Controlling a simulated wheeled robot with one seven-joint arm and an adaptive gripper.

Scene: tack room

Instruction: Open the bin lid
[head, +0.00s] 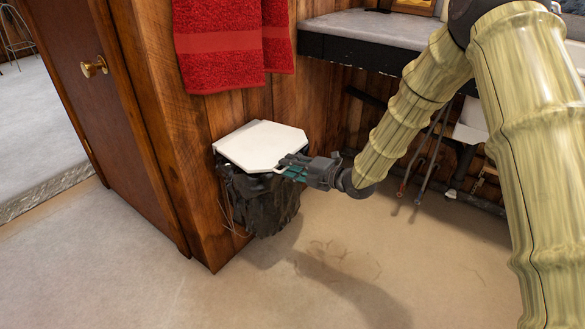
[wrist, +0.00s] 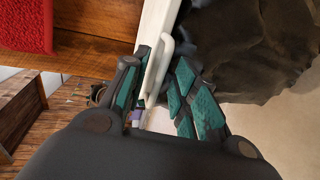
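The bin (head: 262,202) has a flat white lid (head: 262,145) and a dark, crumpled-looking body. It stands on the floor against the wooden wall. The lid lies level over the top of the bin. A pale handle (wrist: 161,66) runs along the lid's edge in the wrist view. My gripper (head: 287,167) is at the lid's near right edge. In the wrist view, the handle lies between the two teal-padded fingers (wrist: 162,82). The fingers are close to the handle, but I cannot tell whether they press on it.
A red towel (head: 232,42) hangs on the wall above the bin. A brown door with a brass knob (head: 94,67) is at the left. A grey counter (head: 365,32) runs along the back right, with pipes beneath it. The floor (head: 300,285) in front is clear.

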